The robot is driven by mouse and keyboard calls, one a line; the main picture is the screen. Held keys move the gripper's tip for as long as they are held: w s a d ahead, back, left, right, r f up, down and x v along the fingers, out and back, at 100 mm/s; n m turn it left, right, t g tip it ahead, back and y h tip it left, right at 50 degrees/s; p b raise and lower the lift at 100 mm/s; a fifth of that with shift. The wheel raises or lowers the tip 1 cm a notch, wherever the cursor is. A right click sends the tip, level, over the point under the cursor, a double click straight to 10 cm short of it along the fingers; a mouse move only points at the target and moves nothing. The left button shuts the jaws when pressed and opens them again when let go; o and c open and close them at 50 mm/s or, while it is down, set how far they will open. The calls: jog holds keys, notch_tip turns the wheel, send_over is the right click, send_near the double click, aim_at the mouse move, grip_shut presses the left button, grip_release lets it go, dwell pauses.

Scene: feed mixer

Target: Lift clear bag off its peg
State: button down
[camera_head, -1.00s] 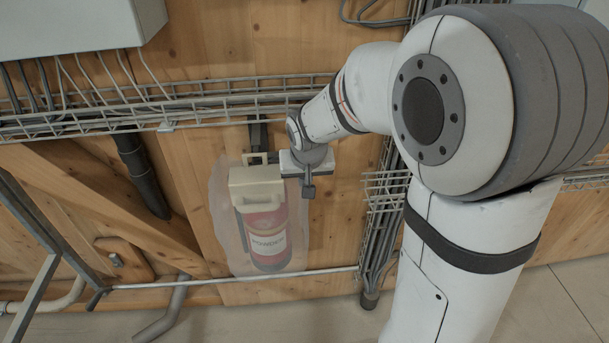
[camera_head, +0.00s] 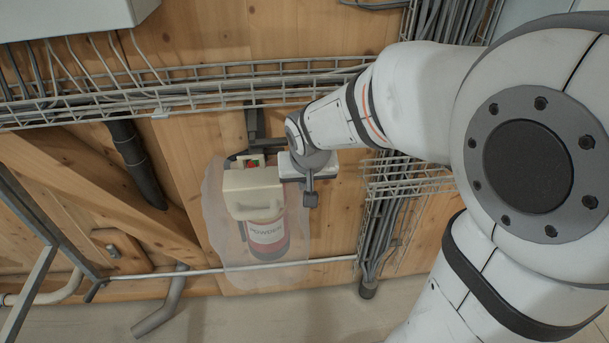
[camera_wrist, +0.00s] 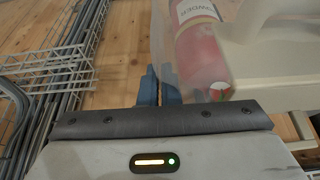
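The clear bag (camera_head: 212,215) is a see-through sheet around a red fire extinguisher (camera_head: 268,238) with a white label and a beige box (camera_head: 252,192). My gripper (camera_head: 291,178) is at the bag's upper right, beside the box. In the wrist view, the two blue fingertips of my gripper (camera_wrist: 159,92) are close together, with the edge of the clear bag (camera_wrist: 166,40) running between them. The extinguisher (camera_wrist: 203,62) shows just right of the fingers. A dark bracket (camera_head: 256,125) is on the wall above the box; whether the bag still rests on a peg is hidden.
A wire cable tray (camera_head: 200,95) crosses the wooden wall above the bag. Cables and a vertical tray (camera_head: 385,215) stand to the right. A thin rail (camera_head: 170,274) runs low across the wall. Bare wood (camera_head: 335,225) lies between the bag and the cables.

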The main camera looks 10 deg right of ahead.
jog(key=s+b, duration=0.1)
jog(key=s, duration=1)
jog(key=shift+s+a, duration=0.25)
jog(key=shift+s, duration=0.1)
dwell(0.4)
